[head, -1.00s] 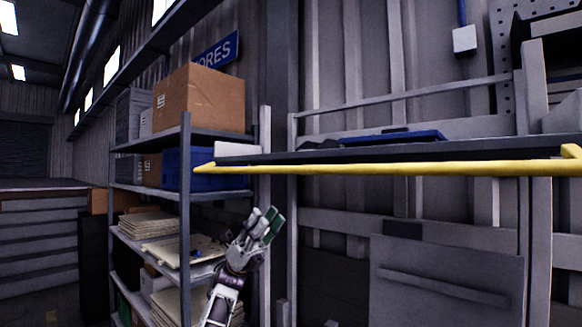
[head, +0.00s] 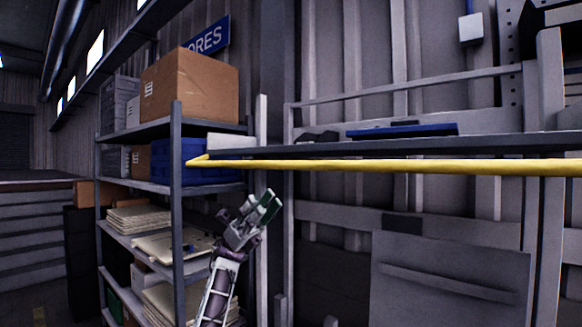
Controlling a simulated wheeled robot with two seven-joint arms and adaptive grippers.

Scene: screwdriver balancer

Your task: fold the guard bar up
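The guard bar (head: 400,166) is a long yellow bar. It runs level across the front of the dark shelf (head: 400,146), from a bent left end near the blue bin to the right picture edge. My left gripper (head: 261,205) has green-padded fingers pointing up and to the right. It is below the left part of the bar, apart from it, with no object seen in it. The fingers look close together from this angle, and I cannot tell whether they are parted. My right gripper is not in view.
A grey rack (head: 176,215) stands at the left with a cardboard box (head: 190,88), a blue bin (head: 206,173) and stacked papers. A blue flat object (head: 402,130) lies on the dark shelf. A grey panel (head: 450,265) is below it. Open space shows around the bar's front.

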